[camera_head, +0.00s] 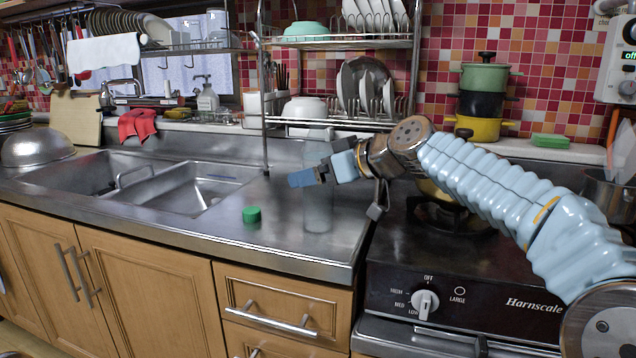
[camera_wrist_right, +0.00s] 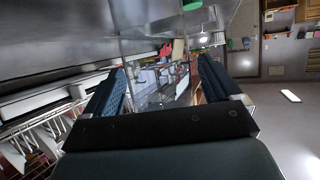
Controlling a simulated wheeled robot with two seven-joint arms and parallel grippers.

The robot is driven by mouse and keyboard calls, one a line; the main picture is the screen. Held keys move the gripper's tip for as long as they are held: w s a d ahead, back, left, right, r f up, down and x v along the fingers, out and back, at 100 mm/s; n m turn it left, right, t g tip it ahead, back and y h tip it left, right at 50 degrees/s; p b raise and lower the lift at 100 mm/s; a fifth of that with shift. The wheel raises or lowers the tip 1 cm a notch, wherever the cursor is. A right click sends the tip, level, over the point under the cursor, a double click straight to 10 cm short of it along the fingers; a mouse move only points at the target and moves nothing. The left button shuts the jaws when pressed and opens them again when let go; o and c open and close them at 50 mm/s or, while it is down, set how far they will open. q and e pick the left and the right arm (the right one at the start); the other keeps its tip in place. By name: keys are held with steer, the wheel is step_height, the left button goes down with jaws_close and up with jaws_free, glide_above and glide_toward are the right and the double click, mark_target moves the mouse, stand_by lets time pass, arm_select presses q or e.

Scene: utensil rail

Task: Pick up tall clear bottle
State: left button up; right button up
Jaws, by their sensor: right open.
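The tall clear bottle (camera_head: 318,211) stands upright on the steel counter, near the front edge and left of the stove. It is see-through and faint. My right gripper (camera_head: 322,174) is at its upper half, with one blue finger to its left and the other to its right. The jaws are open. In the right wrist view the clear bottle (camera_wrist_right: 150,47) shows between and beyond the two open dark fingers (camera_wrist_right: 160,80). Whether either finger touches it I cannot tell. My left gripper is not in view.
A small green cylinder (camera_head: 251,215) sits on the counter left of the bottle. A wire dish rack (camera_head: 340,42) with plates stands behind it, its post close to the gripper. The sink (camera_head: 190,190) is left; the stove (camera_head: 460,275) is right, under my arm.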

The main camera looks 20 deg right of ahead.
mark_target(329, 149)
steer(key=shift+c, duration=0.5)
steer(key=c, duration=1.3)
steer(key=shift+r, duration=0.1)
step_height(329, 149, up, 4)
steer(key=shift+f+p, duration=0.2)
steer(key=shift+p, duration=0.15)
steer(key=s+d+r, duration=0.2)
steer(key=s+r, duration=0.7)
steer(key=s, duration=0.4)
steer(key=shift+s+d, duration=0.25)
steer(key=shift+s, duration=0.1)
